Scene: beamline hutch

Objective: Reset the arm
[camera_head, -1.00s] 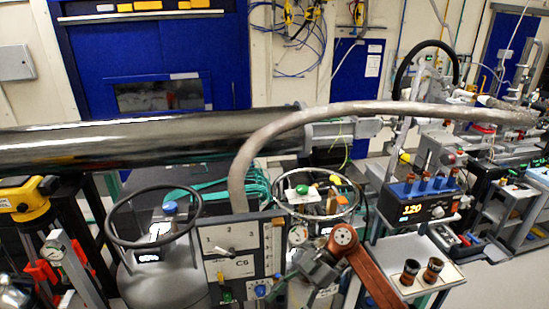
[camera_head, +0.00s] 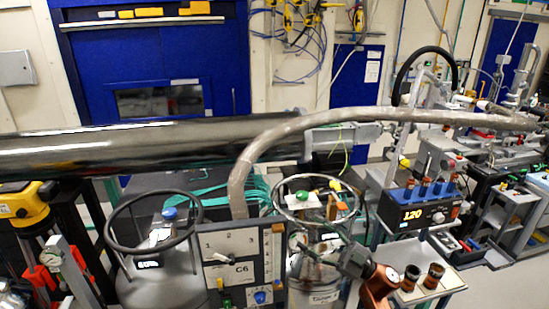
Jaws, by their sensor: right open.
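My right gripper (camera_head: 322,254) is grey and shows low, right of the picture's middle. Its orange arm link (camera_head: 378,288) comes in from the bottom edge. The gripper points left and is open, with nothing seen between its fingers. It appears in front of the silver vessel (camera_head: 312,285) with a wire ring on top, right of the C6 panel (camera_head: 232,275). I cannot tell whether it touches the vessel. My left gripper is not in view.
A grey vessel with a black ring (camera_head: 150,285) stands left of the panel. Right of my arm are a tray with two brown cups (camera_head: 432,276) and a black box reading 120 (camera_head: 415,216). A large dark pipe (camera_head: 150,146) and curved hose (camera_head: 330,119) cross behind.

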